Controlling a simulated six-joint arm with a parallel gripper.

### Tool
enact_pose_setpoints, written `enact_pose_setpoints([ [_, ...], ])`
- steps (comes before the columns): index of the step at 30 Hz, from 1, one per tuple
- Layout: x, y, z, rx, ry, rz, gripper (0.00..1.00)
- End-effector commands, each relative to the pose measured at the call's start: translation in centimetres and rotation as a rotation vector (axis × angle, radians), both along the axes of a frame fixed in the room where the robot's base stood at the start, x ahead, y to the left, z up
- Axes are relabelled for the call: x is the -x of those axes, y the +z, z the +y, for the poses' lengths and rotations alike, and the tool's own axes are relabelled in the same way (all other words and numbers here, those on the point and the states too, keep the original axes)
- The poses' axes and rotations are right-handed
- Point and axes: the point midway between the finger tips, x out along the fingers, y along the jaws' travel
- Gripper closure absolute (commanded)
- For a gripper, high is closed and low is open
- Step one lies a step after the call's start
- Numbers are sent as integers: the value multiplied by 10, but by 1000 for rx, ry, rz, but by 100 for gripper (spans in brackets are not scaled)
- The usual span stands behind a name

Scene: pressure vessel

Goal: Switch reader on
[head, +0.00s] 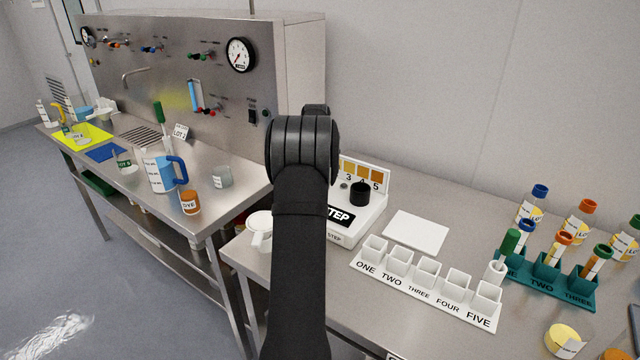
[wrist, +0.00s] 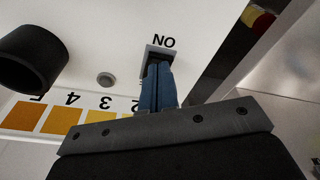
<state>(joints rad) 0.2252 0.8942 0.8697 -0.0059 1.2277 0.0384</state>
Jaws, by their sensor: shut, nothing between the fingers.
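The white reader (head: 372,218) stands on the right-hand bench in the head view, partly hidden by my arm. It has a black knob (head: 360,193) and a row of orange-brown numbered squares. The wrist view shows its white top (wrist: 112,30) upside down, with the knob and a small grey button (wrist: 105,79). A grey-framed switch (wrist: 158,50) lies beside the "ON" lettering. My gripper (wrist: 157,68) is shut and empty, its blue fingertips over the switch and hiding most of it. I cannot tell whether they touch it or how the switch is set.
A white rack (head: 425,297) labelled ONE to FIVE and a blank white plate (head: 416,232) lie right of the reader. A green tube rack (head: 548,280) stands farther right. A white cup (head: 259,230) is left of my arm. A steel panel (head: 170,70) rises behind the left bench.

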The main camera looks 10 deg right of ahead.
Motion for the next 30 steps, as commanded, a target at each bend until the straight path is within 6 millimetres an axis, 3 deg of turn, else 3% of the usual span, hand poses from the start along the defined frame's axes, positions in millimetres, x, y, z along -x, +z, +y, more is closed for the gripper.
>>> enact_pose_setpoints([
  [12, 0, -3, 0, 0, 0, -1, 100],
  [30, 0, 44, 0, 1, 0, -2, 100],
])
